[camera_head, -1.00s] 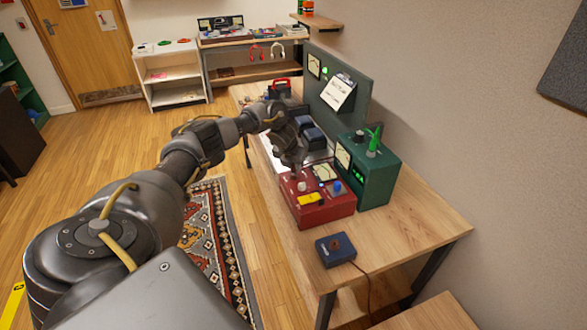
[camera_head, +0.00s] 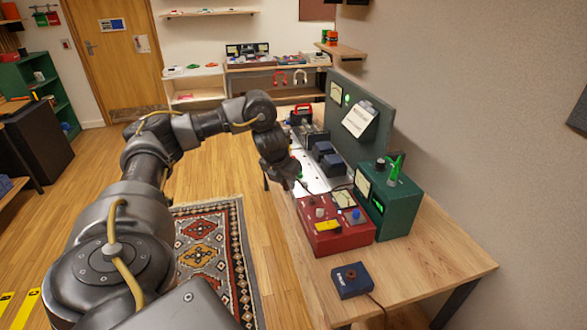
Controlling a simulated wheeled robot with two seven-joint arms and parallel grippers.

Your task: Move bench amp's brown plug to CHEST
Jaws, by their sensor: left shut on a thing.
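My left gripper (camera_head: 292,181) hangs at the left rear of the red bench amp (camera_head: 338,238), beside the table's left edge. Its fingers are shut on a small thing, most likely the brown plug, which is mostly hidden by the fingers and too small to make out. The red amp has a yellow label, a meter, a blue knob and a pale knob on top. A small dark blue box (camera_head: 345,285) with a brown round part on top and a cord lies in front of it. I cannot make out the word CHEST anywhere. My right gripper is not in view.
A green meter box (camera_head: 398,205) stands right of the red amp. Dark blue blocks (camera_head: 328,160) and a tall dark green panel (camera_head: 358,120) stand behind. The table front (camera_head: 430,262) is bare. A white shelf (camera_head: 195,92) is at the back; a patterned rug (camera_head: 205,255) covers the floor.

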